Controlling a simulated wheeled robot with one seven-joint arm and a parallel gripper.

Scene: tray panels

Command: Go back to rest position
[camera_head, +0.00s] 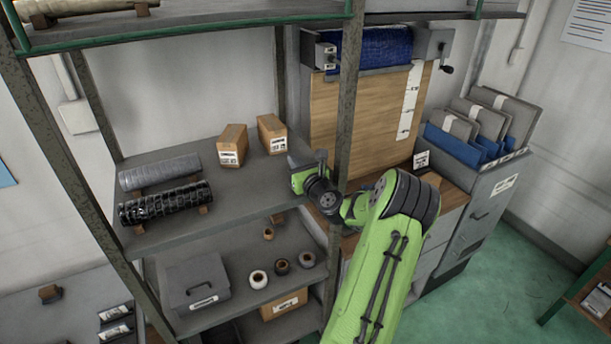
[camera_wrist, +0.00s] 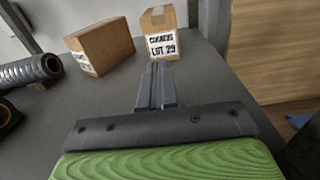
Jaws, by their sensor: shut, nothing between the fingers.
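My gripper (camera_wrist: 157,84) is shut and empty in the wrist view, its two fingers together. It points over a dark grey shelf (camera_wrist: 140,85) toward a cardboard box labelled "CORNERS LOT 29" (camera_wrist: 163,45). A gap cannot be judged exactly, but the fingertips appear just in front of that box. In the head view my green arm reaches up from the bottom to the right end of the shelf (camera_head: 240,187), beside the rusty upright. My wrist hides part of that shelf end, and the fingers are hard to make out there.
A second cardboard box (camera_head: 232,145) stands left of the labelled one. The upright post (camera_head: 346,95) stands close to my wrist. A wooden board (camera_head: 375,115) and grey cabinet (camera_head: 484,215) are right. Green floor (camera_head: 515,270) is open.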

